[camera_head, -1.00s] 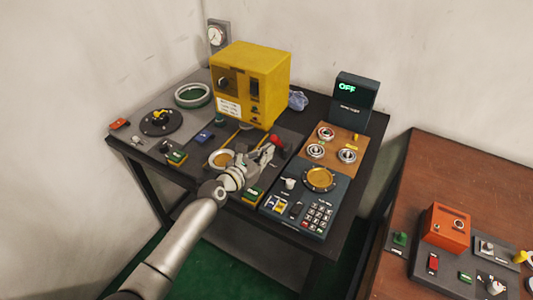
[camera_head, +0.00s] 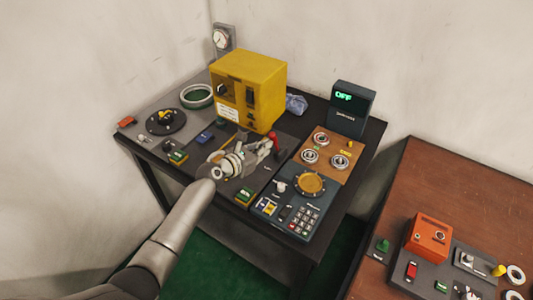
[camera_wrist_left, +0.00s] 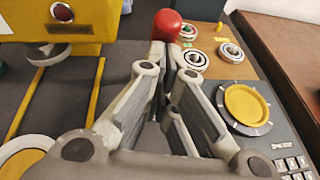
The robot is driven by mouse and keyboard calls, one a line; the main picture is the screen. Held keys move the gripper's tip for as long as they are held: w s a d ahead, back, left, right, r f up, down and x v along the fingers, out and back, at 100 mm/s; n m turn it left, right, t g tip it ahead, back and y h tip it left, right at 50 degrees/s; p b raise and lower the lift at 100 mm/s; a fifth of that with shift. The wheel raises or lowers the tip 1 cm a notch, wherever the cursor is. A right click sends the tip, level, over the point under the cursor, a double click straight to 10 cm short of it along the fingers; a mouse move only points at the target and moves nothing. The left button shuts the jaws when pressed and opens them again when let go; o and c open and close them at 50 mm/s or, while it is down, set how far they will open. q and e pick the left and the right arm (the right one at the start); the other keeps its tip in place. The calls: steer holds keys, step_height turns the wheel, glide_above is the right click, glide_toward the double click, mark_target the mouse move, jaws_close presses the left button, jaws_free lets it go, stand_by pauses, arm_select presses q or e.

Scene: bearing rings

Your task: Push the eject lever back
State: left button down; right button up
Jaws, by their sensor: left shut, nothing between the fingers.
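The eject lever appears to be the one with the red ball knob (camera_head: 272,138), standing in front of the yellow machine's right corner. In the left wrist view the red knob (camera_wrist_left: 166,25) is straight ahead of the fingertips. My left gripper (camera_head: 265,150) is shut and empty, its tips at the near side of the lever. The tips (camera_wrist_left: 164,52) appear to touch it just below the knob; the contact and the lever's shaft are mostly hidden by the fingers. My right gripper is not in view.
The yellow machine (camera_head: 248,90) stands close behind the lever. To the right are a wooden board (camera_head: 328,151) with several bearing rings and a dark panel (camera_head: 283,215) with a gold dial (camera_head: 310,184) and keypad. A brown table (camera_head: 440,180) stands farther right.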

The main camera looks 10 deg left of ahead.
mark_target(272, 133)
arm_select(q)
steer(key=w+r, duration=0.1)
steer(key=w+d+r+p, duration=0.1)
steer(key=w, duration=0.1)
steer(key=shift+w+d+r, duration=0.2)
steer(key=shift+r, duration=0.1)
steer(key=shift+w+d+r, duration=0.2)
steer(key=shift+w+d, duration=0.1)
steer(key=shift+w, duration=0.2)
steer(key=shift+w+d+r, duration=0.1)
steer(key=shift+w+d, duration=0.1)
steer(key=shift+w, duration=0.3)
steer(key=shift+p, duration=0.35)
